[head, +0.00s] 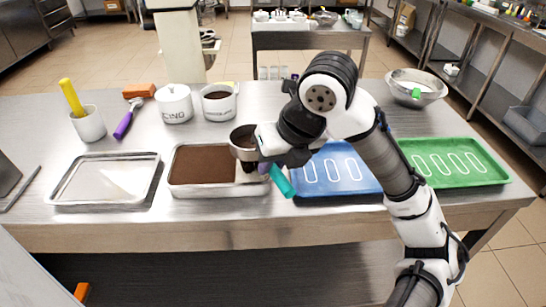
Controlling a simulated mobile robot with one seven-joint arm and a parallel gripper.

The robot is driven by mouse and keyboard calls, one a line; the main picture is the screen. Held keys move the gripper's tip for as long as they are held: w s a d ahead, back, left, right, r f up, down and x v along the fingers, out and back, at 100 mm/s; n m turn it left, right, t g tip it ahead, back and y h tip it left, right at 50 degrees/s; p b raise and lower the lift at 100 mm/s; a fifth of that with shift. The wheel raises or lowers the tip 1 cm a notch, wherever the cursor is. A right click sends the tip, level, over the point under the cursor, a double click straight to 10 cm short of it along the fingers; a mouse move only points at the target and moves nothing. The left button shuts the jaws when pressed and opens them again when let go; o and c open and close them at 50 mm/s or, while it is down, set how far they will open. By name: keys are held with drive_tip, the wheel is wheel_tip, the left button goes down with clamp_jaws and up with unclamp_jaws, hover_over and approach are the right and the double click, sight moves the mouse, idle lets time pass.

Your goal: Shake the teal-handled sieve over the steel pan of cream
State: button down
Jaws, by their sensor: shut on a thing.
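The sieve (243,144) is a round, steel-rimmed cup with dark brown inside, over the right part of the middle steel pan. Its teal handle (283,181) sticks out below my gripper (266,160), which is shut on it. The steel pan (222,191) has a mostly brown, powdery-looking surface, with a pale cream strip at its right end, below the sieve. My gripper and the sieve hide the pan's upper right corner. The exact gap between sieve and pan cannot be told.
A steel tray (62,198) with a pale patch lies left. A blue tray (340,148) and a green tray (488,180) lie right. White tubs (174,104), a cup (89,124) with a yellow-handled tool and a purple-handled tool (124,124) stand or lie behind. A steel bowl (432,95) is back right.

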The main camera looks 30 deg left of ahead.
drive_tip(key=shift+w+a, duration=0.4)
drive_tip(key=shift+w, duration=0.25)
drive_tip(key=shift+w+a, duration=0.4)
drive_tip(key=shift+w, duration=0.2)
drive_tip(key=s+d, duration=0.2)
drive_tip(key=s, duration=0.1)
drive_tip(key=w+a, duration=0.2)
drive_tip(key=w, duration=0.1)
drive_tip(key=shift+s+d, duration=0.5)
drive_tip(key=shift+s, duration=0.3)
drive_tip(key=shift+s+d, duration=0.45)
drive_tip(key=shift+s, duration=0.3)
drive_tip(key=shift+r, duration=0.1)
wheel_tip(320, 180, up, 5)
drive_tip(key=p, duration=0.4)
wheel_tip(320, 180, down, 3)
drive_tip(key=b, duration=0.2)
drive_tip(key=shift+b, duration=0.35)
